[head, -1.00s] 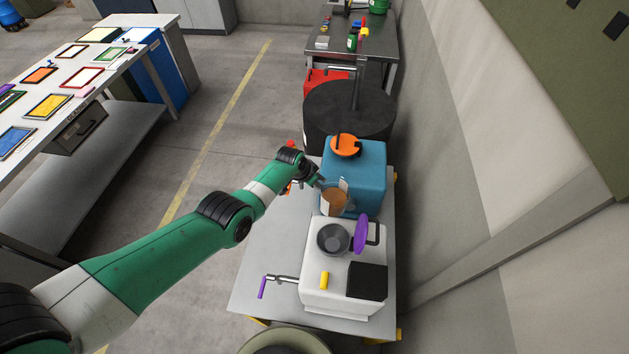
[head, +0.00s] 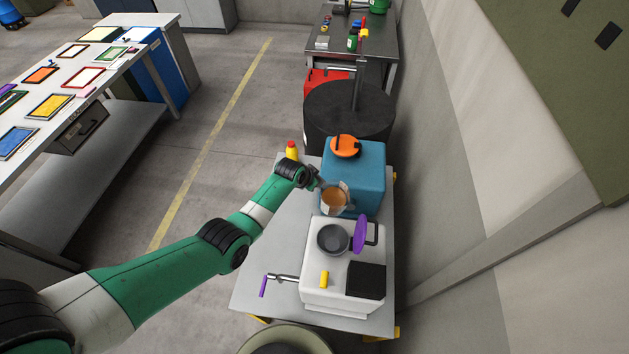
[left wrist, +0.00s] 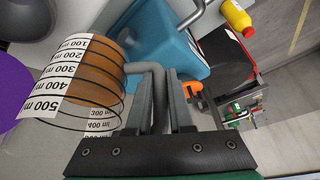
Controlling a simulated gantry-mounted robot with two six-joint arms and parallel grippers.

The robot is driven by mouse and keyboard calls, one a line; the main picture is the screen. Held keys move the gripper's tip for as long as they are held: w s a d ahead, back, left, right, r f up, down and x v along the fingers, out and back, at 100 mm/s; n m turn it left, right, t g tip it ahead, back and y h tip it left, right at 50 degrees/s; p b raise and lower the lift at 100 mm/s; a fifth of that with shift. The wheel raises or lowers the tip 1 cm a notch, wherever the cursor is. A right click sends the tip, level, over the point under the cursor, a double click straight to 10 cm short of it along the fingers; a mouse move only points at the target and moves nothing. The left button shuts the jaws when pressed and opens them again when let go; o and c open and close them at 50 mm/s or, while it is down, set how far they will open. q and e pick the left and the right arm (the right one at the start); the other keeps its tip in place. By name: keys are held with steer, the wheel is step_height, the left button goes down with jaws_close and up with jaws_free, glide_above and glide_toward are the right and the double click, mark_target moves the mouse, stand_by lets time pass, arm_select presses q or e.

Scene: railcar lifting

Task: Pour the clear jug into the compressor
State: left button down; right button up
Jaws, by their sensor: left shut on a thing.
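The clear jug (head: 336,209) holds brown liquid and has a white scale strip with black marks. It also shows in the left wrist view (left wrist: 104,107). My left gripper (head: 317,182) is shut on its grey handle; the fingers also show in the left wrist view (left wrist: 160,112). The jug is in the air beside the blue box (head: 368,172) with an orange cap (head: 345,146). Just in front is a white machine (head: 316,284) with a round grey opening (head: 333,239) and a raised purple lid (head: 361,235). I cannot tell which is the compressor. My right gripper is out of view.
The pale bench (head: 262,245) has clear room left of the machines. A purple-handled crank (head: 264,287) sticks out from the white machine. A yellow bottle with a red cap (head: 292,152) stands at the bench's back left. A black drum (head: 325,110) stands behind; a wall is on the right.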

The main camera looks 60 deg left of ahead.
arm_select(q)
steer(key=shift+d+r+y, duration=0.1)
steer(key=shift+r+y, duration=0.2)
steer(key=shift+s+r, duration=0.1)
steer(key=shift+r, duration=0.1)
steer(key=shift+s+d+r+t+y+p, duration=0.15)
steer(key=shift+d+r+t+y+p, duration=0.1)
steer(key=shift+r+t+y+p, duration=0.3)
steer(key=shift+f, duration=0.1)
steer(key=shift+s+d+r+t+y+p, duration=0.1)
steer(key=shift+d+r+t+y+p, duration=0.1)
steer(key=shift+r+t+y+p, duration=0.1)
steer(key=shift+s+d+r+m+t+y, duration=0.15)
steer(key=shift+d+r+m+t+y, duration=0.1)
steer(key=shift+r+m+y, duration=0.1)
steer(key=shift+s+d+r+b, duration=0.1)
steer(key=shift+r+b, duration=0.05)
steer(key=shift+b, duration=0.25)
steer(key=shift+d+r+t+y, duration=0.1)
steer(key=shift+r+t+y, duration=0.05)
steer(key=shift+t+y, duration=0.3)
